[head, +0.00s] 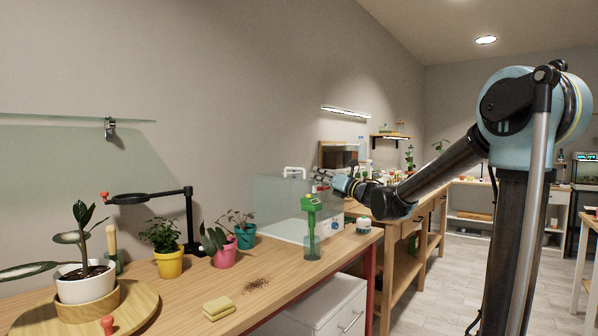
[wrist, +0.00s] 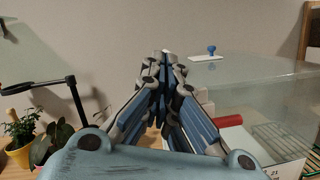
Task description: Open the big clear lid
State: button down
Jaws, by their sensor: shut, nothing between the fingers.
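The big clear lid (head: 280,192) is a see-through box-shaped cover at the back of the wooden bench. In the wrist view the clear lid (wrist: 245,75) fills the right side and appears down over a white base (wrist: 255,148). A blue knob (wrist: 211,50) shows at its top, and a red bar (wrist: 228,121) shows at its near side, partly behind my fingers. My gripper (head: 322,178) is at the lid's right side in the head view. In the wrist view my gripper (wrist: 165,58) is shut and empty; whether it touches the lid I cannot tell.
A green tool in a clear holder (head: 311,232) and a white jar (head: 363,225) stand near the lid. The bench front around the spilled soil (head: 256,285) is mostly clear.

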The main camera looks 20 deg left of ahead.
jog(key=shift+n, duration=0.3)
jog(key=x, duration=1)
jog(key=shift+s+a, duration=0.15)
jog(key=shift+a, duration=0.15)
jog(key=shift+r, duration=0.1)
jog(key=shift+d, duration=0.1)
dwell(1.1)
